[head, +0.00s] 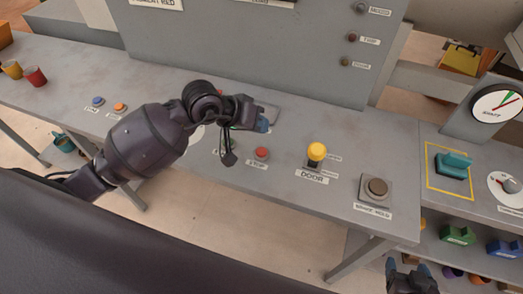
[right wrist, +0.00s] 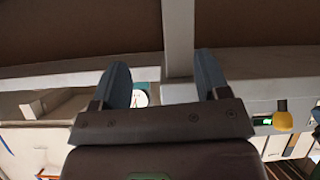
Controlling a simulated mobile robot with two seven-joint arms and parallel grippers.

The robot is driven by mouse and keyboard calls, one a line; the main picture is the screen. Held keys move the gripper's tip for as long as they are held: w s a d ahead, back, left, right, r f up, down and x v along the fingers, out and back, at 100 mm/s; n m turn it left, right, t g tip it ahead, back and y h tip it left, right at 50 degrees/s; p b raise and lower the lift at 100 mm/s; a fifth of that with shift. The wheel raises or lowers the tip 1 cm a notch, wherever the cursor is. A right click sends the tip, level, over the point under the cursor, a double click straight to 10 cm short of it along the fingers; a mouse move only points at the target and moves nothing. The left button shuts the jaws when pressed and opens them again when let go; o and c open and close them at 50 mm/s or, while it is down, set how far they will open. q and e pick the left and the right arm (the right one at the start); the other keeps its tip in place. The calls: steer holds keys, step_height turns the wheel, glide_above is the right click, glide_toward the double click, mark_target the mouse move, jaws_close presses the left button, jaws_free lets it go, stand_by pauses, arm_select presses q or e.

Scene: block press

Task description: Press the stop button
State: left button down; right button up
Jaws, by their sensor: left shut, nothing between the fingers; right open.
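The stop button is a red round button (head: 262,154) on the grey bench, with a label reading STOP (head: 257,164) in front of it. My left gripper (head: 264,124) is shut and empty above the bench, just behind the stop button in the head view and apart from it in the picture. Its height over the bench is hard to tell. My left forearm and wrist hide part of the bench to the left of the button. My right gripper (head: 408,268) is at the bottom right of the head view; its spread, empty fingers show in the right wrist view (right wrist: 163,88).
A yellow DOOR knob (head: 317,152) and a brown button on a grey box (head: 377,188) stand to the right. A teal block (head: 453,164) sits inside a yellow outline. A grey upright panel (head: 270,45) rises behind. Blue (head: 98,100) and orange (head: 119,106) buttons lie left.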

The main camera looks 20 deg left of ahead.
arm_select(q)
steer(key=b, duration=0.2)
glide_above(260, 150)
step_height(260, 150, down, 5)
steer(key=shift+a+f, duration=0.1)
steer(key=shift+f+b, duration=0.35)
steer(key=shift+b, duration=0.2)
arm_select(e)
steer(key=shift+s+f, duration=0.2)
steer(key=shift+f, duration=0.9)
steer(key=shift+s+f, duration=0.2)
steer(key=shift+f, duration=0.9)
steer(key=shift+g, duration=0.3)
steer(key=shift+s+d+f, duration=0.1)
steer(key=shift+s+f, duration=0.4)
steer(key=shift+s, duration=0.15)
steer(key=shift+w+r, duration=0.1)
steer(key=shift+w, duration=0.05)
steer(key=shift+w+r, duration=0.35)
steer(key=shift+w, duration=0.1)
steer(key=shift+s, duration=0.1)
